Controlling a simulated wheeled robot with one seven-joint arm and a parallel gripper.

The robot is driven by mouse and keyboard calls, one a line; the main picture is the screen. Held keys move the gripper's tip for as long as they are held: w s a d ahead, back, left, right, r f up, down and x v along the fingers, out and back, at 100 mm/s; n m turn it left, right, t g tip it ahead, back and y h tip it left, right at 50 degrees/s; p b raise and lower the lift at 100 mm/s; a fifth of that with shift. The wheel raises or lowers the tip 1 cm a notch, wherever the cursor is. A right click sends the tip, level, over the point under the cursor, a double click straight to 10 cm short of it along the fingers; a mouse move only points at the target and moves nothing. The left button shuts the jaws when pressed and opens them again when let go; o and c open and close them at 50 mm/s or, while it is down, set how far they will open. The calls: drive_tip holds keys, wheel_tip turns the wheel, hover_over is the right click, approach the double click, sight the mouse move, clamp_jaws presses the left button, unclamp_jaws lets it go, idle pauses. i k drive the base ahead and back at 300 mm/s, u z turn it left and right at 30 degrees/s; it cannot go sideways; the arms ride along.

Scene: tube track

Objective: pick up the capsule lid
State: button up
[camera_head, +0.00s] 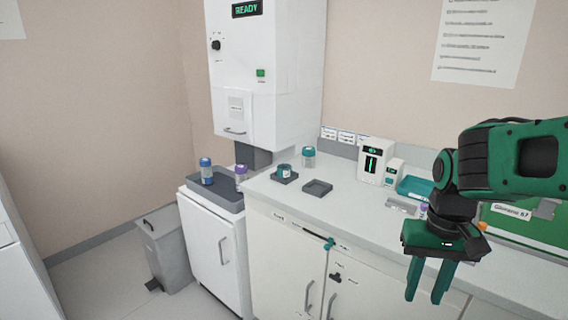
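Several small containers with coloured tops could include the capsule lid; I cannot tell which top is meant. A short teal-topped piece (285,170) sits on a dark square holder on the counter. A clear container with a teal top (308,156) stands behind it. A blue-topped container (206,171) and a purple-topped one (241,172) stand at the left, on or by a dark tray. My gripper (424,298) hangs at the right, fingers pointing down, apart and with nothing between them. It is well to the right of these containers, in front of the counter.
An empty dark square holder (317,188) lies on the counter (350,206). A white machine reading READY (265,60) hangs above the left tray (222,198). White devices (375,160) and a teal tray (415,187) stand at the right. A grey bin (168,248) is on the floor.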

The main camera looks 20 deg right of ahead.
sight(308, 156)
drive_tip(key=u, duration=1.6)
drive_tip(key=i, duration=2.3)
drive_tip(key=z, duration=2.4)
drive_tip(key=i, duration=0.15)
drive_tip(key=z, duration=0.85)
